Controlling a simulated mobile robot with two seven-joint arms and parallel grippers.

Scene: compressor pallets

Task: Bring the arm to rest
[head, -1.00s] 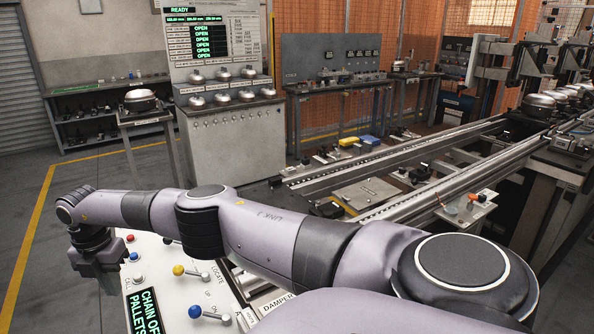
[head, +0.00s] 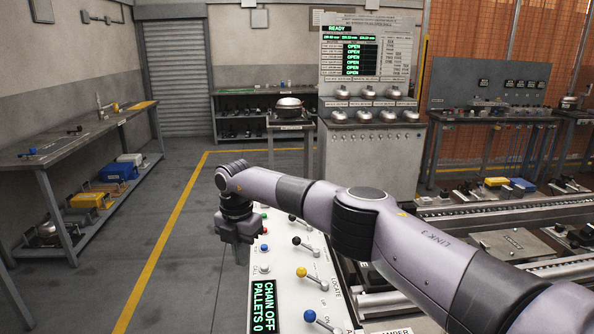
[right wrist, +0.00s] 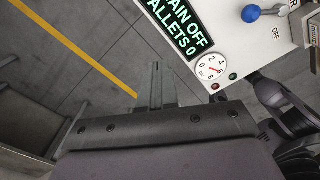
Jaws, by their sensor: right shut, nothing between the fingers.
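My right arm reaches from the lower right across the head view, over the conveyor side. My right gripper (head: 239,250) hangs down at the left edge of the white control panel (head: 290,262), empty. In the right wrist view its fingers (right wrist: 157,85) are together with grey floor beyond them, and the panel (right wrist: 221,60) is beside them at the upper right. The panel's green display (head: 263,306) reads "CHAIN OFF PALLETS 0". My left gripper is not in view.
The panel carries a yellow-knobbed lever (head: 301,272) and a blue-knobbed lever (head: 310,316) close to the arm. A workbench (head: 85,137) stands at the left. A grey test cabinet (head: 372,160) stands at the back. Open floor (head: 140,235) with a yellow line lies left of the panel.

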